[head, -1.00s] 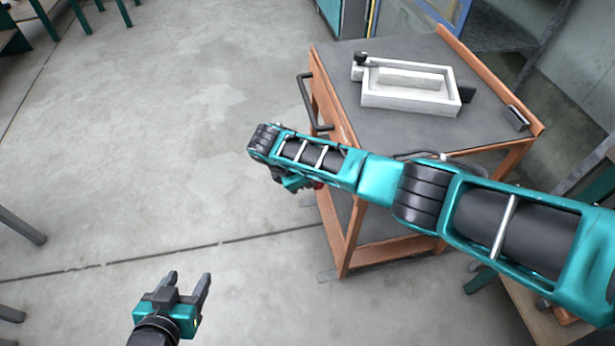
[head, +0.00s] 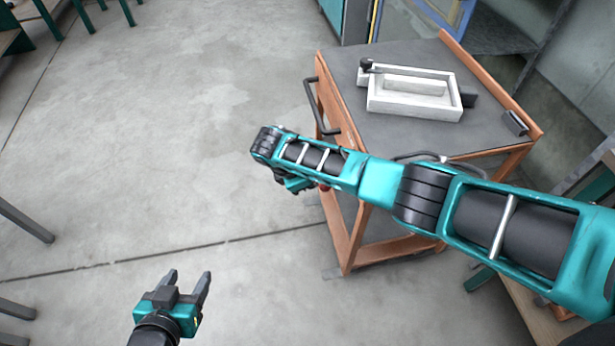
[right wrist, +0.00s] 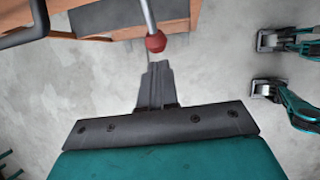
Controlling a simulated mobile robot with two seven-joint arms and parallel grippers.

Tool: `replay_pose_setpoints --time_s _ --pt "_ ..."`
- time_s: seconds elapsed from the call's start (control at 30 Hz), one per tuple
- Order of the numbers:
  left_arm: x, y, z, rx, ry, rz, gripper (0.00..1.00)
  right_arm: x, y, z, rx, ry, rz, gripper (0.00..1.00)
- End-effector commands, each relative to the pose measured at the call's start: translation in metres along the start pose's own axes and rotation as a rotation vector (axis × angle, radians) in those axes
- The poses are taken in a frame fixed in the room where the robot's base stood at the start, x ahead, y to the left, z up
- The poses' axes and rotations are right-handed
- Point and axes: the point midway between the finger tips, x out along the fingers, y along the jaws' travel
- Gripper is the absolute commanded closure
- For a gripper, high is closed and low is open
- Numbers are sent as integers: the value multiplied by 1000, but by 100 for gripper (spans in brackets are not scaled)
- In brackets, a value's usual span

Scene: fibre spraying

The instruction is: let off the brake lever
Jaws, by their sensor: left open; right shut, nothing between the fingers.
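The brake lever shows in the right wrist view as a thin metal rod with a red ball knob (right wrist: 155,42) at its end. It comes down from the cart side at the top of that view. My right gripper (right wrist: 157,68) is shut and empty, its fingertips just below the knob in the picture; whether they touch it I cannot tell. In the head view only a bit of red shows below my right arm, which hides most of the lever and the right gripper. My left gripper (head: 189,284) is open and empty over bare floor, away from the cart.
The orange-framed cart (head: 340,72) has a grey top carrying a white tray-like mould (head: 415,108) and a black handle bar (head: 313,108) on its left side. Bare concrete floor lies left of the cart. A bench stands at the lower right, partly behind my arm.

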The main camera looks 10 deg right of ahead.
Motion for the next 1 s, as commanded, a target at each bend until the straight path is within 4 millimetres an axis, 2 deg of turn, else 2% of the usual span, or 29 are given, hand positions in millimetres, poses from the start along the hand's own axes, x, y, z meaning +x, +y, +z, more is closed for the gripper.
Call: replay_pose_setpoints --time_s 0.03,0.07,0.3,0.5,0.7,1.0 --pt "-8 -1 -12 0 -1 -1 41 -11 1 7 2 -1 0 100" --pt "-11 -1 -15 0 -1 -2 41 -14 2 9 2 -1 1 100" --pt "-14 -5 -18 3 -7 -8 41 -67 2 -6 1 2 6 100" --pt "-16 -3 -20 0 -9 -5 41 -96 2 -13 2 0 6 100" --pt "-16 -2 -21 0 -10 -4 41 -106 2 -14 3 -1 5 100" --pt "-16 -2 -20 0 -10 -2 41 -107 2 -14 3 -2 5 100"
